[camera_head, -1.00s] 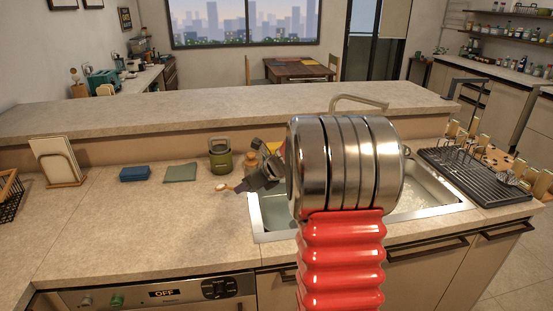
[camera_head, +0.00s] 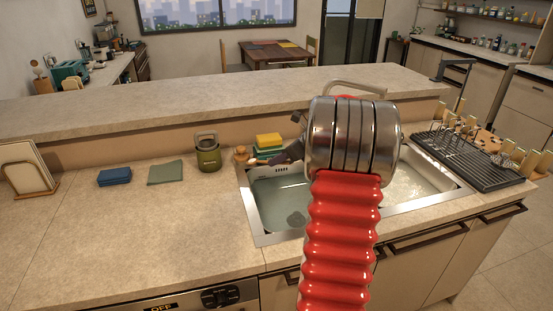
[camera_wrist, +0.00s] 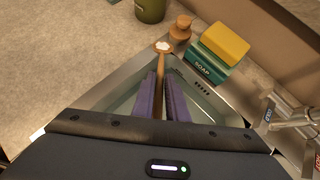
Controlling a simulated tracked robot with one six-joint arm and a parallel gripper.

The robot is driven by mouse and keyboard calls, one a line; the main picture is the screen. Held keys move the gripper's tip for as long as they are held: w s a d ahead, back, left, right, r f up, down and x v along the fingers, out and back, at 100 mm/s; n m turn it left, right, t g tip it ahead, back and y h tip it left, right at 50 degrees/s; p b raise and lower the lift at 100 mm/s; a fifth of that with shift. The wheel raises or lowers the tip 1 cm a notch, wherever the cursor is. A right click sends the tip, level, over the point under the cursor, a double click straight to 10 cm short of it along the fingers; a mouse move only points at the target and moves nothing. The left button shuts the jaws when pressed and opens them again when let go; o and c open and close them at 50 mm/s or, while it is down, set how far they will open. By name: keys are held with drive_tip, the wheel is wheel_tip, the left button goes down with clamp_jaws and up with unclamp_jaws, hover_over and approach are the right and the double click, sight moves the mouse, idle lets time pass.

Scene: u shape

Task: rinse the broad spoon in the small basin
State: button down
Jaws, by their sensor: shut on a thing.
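The broad spoon is wooden, with a wide bowl (camera_wrist: 162,47) that carries a white patch. In the wrist view my gripper (camera_wrist: 161,80) is shut on its handle between two purple fingers, and the bowl sticks out past the fingertips. The spoon's bowl appears over the sink's back rim, near a wooden bottle-like item. Below the fingers is the left basin (camera_head: 290,212), steel-rimmed with clear water and a round drain; I cannot tell if it is the small one.
A yellow sponge (camera_head: 268,140) on a green soap box (camera_wrist: 205,68), the wooden item (camera_wrist: 181,28) and a green canister (camera_head: 208,155) stand behind the sink. A faucet (camera_head: 355,88) arches over it. A dish rack (camera_head: 470,160) stands right. The left counter is mostly clear.

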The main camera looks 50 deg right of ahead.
drive_tip(key=shift+f, duration=0.1)
drive_tip(key=shift+s+a+f, duration=0.1)
drive_tip(key=shift+f, duration=4.15)
drive_tip(key=shift+a+f, duration=0.1)
drive_tip(key=shift+f, duration=4.1)
drive_tip(key=shift+r, duration=0.15)
drive_tip(key=shift+r, duration=0.25)
drive_tip(key=shift+f, duration=0.25)
drive_tip(key=shift+r, duration=0.25)
drive_tip(key=shift+f, duration=0.35)
